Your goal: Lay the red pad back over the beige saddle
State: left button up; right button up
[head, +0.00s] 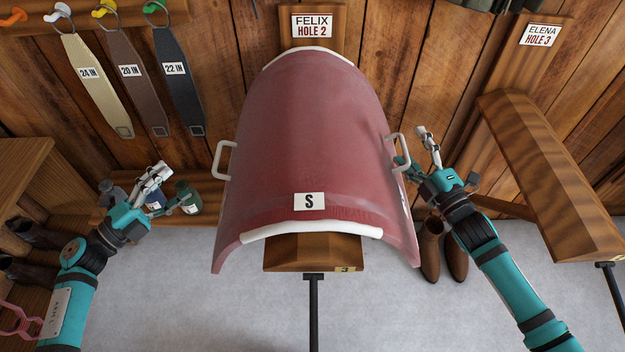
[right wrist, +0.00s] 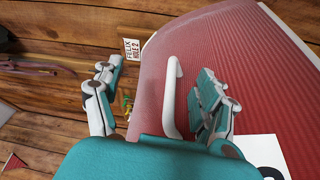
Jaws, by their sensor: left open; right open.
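The red pad (head: 310,130) lies draped over a wooden rack in the middle of the head view, with an "S" label near its front edge. Cream edging (head: 311,228) shows at its front and back; I cannot tell whether this is the beige saddle or trim. The pad has a pale left handle (head: 226,160) and right handle (head: 404,152). My right gripper (head: 411,147) is open at the right handle. In the right wrist view, that handle (right wrist: 173,95) stands between the spread fingers (right wrist: 160,75). My left gripper (head: 168,183) is open and empty, left of and apart from the left handle.
The wooden rack (head: 290,256) sits under the pad, below the FELIX HOLE 2 sign (head: 312,26). An empty rack (head: 555,170) stands at the right. Brown boots (head: 430,250) stand below my right gripper. Bottles (head: 188,198) stand behind my left gripper. Straps (head: 95,80) hang upper left.

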jog(key=v, duration=0.9)
jog(key=shift+s, duration=0.1)
